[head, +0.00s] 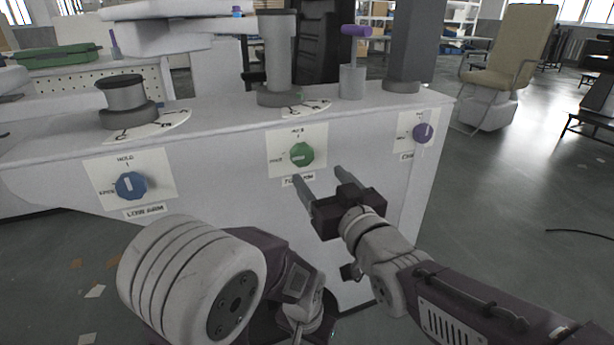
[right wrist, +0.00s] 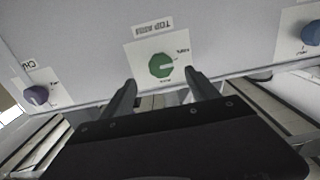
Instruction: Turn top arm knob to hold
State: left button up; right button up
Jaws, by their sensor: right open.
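The green knob (head: 301,154) sits on a white plate on the front of the grey housing, above a label that reads top arm. Its white mark lies about level, toward the left-hand lettering, not toward the lettering above. In the right wrist view the green knob (right wrist: 161,65) appears upside down, beyond and between the fingertips. My right gripper (head: 317,174) is open and empty, just in front of and below the knob, apart from it. It also shows in the right wrist view (right wrist: 160,80). My left gripper is not in view.
A blue knob (head: 130,186) labelled low arm is to the left, and a purple knob (head: 422,133) is to the right on the same housing (head: 230,200). Dials and posts stand on its top. A beige chair (head: 512,55) and open floor are at right.

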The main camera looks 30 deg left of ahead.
aim_at(304, 159)
jog(key=p+x, duration=0.2)
jog(key=x, duration=0.2)
jog(key=p+x, duration=0.3)
jog(key=x, duration=0.1)
jog(key=shift+w+a+r, duration=0.1)
jog(key=shift+a+r, duration=0.05)
jog(key=shift+r, duration=0.1)
jog(key=shift+w+a+f, duration=0.2)
jog(key=shift+w+a, duration=0.05)
jog(key=shift+a, duration=0.05)
jog(key=c, duration=1.3)
